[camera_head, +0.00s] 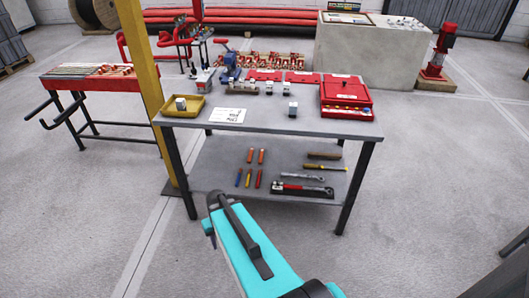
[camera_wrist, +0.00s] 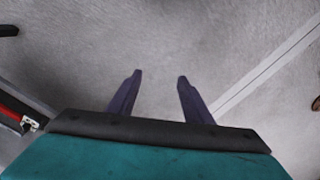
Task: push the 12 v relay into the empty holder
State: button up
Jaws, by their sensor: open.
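A yellow tray (camera_head: 196,113) stands at the left end of the grey table, with a small pale block (camera_head: 181,104) in it. Three more small grey-and-white blocks stand on the table: one at the front (camera_head: 293,109), and two behind it, left (camera_head: 269,88) and right (camera_head: 286,89). They are too small to tell which is the 12 V relay or a holder. My gripper (camera_wrist: 160,76) is open and empty in the wrist view, with bare floor between and beyond its fingers. In the head view my teal arm is low in front of the table.
A red box (camera_head: 346,98) stands at the table's right end, and a white sheet (camera_head: 229,115) lies near the tray. The lower shelf (camera_head: 225,170) holds tools. A yellow post (camera_head: 143,75) rises at the table's left. Floor in front is clear.

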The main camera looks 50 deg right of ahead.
jog(key=s+a+f+n+g, duration=0.2)
jog(key=s+a+f, duration=0.3)
jog(key=s+a, duration=0.4)
jog(key=s+a+f+n+g, duration=0.2)
jog(key=s+a+f, duration=0.4)
jog(key=s, duration=0.5)
jog(key=a+g, duration=0.1)
jog(key=a, duration=0.1)
jog(key=shift+a+h, duration=0.3)
jog(key=shift+a, duration=0.05)
jog(key=c, duration=0.4)
